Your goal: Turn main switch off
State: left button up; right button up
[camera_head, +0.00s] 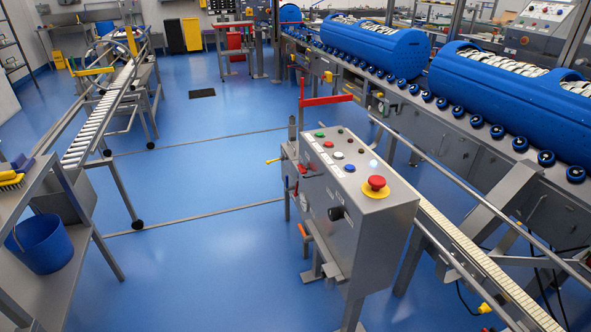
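A grey control box (385,225) stands on a post in the middle of the view. A black rotary knob (336,213) sticks out of its near side face; this looks like the main switch, and its setting is too small to read. The sloping top panel carries a red mushroom button (376,184) on a yellow base, and several small green, white, black, red and blue buttons. Neither of my grippers shows in this view.
A conveyor with blue tub carriers (375,45) runs along the right behind the box. A red bar (325,100) rises behind the panel. A steel table with a blue bucket (42,243) stands at left. The blue floor (205,260) left of the box is clear.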

aim_at(303, 170)
jog(key=i+j, duration=0.55)
jog(key=j, duration=0.25)
jog(key=i+j+z, duration=0.1)
jog(key=z, duration=0.25)
jog(key=j+z, duration=0.15)
jog(key=z, duration=0.2)
jog(key=i+j+z, duration=0.1)
jog(key=z, duration=0.25)
